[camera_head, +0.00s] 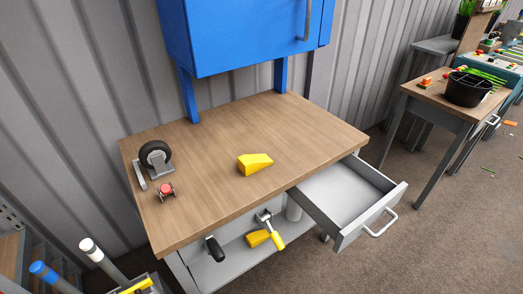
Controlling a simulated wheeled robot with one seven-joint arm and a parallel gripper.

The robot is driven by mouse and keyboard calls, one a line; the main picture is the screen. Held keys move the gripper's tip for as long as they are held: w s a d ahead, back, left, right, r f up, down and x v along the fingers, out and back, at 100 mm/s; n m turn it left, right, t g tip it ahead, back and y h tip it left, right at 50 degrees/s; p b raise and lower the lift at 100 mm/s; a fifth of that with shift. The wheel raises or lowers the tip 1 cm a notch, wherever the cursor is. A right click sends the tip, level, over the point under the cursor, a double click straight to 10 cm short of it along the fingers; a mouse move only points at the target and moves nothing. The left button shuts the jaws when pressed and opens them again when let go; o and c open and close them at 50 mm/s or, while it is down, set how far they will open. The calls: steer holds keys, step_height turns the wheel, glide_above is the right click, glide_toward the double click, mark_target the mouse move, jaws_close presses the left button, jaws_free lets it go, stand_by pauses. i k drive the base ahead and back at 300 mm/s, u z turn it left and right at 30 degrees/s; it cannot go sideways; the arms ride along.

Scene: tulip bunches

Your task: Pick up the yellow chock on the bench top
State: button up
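The yellow chock (254,164) is a small wedge-shaped block. It lies near the middle of the wooden bench top (215,140), with bare wood around it. My gripper does not show in the head camera view.
A caster wheel (155,156) and a small red-topped part (167,190) stand at the bench's left. An open drawer (345,195) juts out at the front right. A blue cabinet (245,35) overhangs the back. A lower shelf (225,268) holds tools and another yellow block (257,238).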

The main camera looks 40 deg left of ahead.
mark_target(248, 165)
steer(key=u, duration=0.6)
steer(key=i, duration=1)
steer(key=u, duration=0.65)
